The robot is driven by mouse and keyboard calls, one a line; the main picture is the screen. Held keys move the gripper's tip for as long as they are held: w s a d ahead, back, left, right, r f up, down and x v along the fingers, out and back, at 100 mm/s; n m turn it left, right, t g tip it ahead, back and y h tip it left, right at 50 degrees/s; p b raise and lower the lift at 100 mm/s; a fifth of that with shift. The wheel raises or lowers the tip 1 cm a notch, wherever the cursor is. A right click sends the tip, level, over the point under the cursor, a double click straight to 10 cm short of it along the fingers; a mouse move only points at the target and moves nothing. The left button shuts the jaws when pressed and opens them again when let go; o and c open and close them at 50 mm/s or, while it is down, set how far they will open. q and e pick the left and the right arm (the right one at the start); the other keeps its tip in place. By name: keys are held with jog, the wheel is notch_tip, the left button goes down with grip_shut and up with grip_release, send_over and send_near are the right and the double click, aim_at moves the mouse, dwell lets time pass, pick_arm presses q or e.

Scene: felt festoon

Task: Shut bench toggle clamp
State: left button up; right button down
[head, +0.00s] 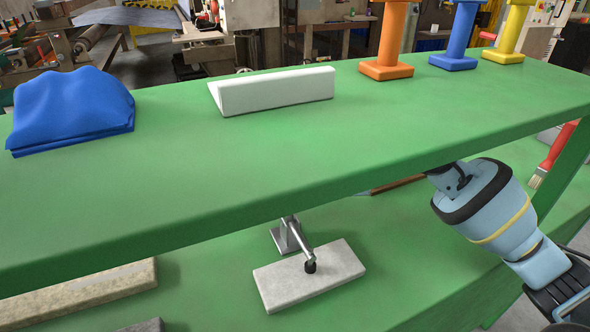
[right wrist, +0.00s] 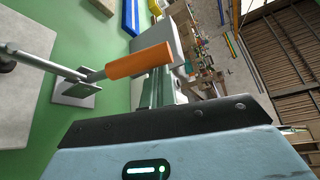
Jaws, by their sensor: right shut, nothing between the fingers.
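The toggle clamp (head: 289,236) stands on the lower green shelf, under the upper shelf's front edge. Its arm reaches out to a black tip (head: 310,267) at the top of a pale grey slab (head: 325,283); I cannot tell whether the tip presses on it. In the right wrist view the clamp's orange handle (right wrist: 138,60) lies across in front of my right gripper (right wrist: 160,32). That gripper is shut and empty; whether it touches the handle is unclear. In the head view the upper shelf hides the handle and right fingers. My left gripper is out of view.
The upper shelf (head: 205,190) overhangs the clamp. It holds a folded blue cloth (head: 70,110), a white angled block (head: 275,92) and orange, blue and yellow posts (head: 387,45). A felt slab (head: 80,293) lies lower left; a red-handled brush (head: 555,152) is at right.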

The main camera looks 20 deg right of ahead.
jog(key=shift+s+r, duration=0.1)
jog(key=shift+s, duration=0.25)
dwell(0.3)
jog(key=shift+s, duration=0.1)
jog(key=b+v, duration=0.2)
jog(key=v, duration=0.6)
dwell(0.6)
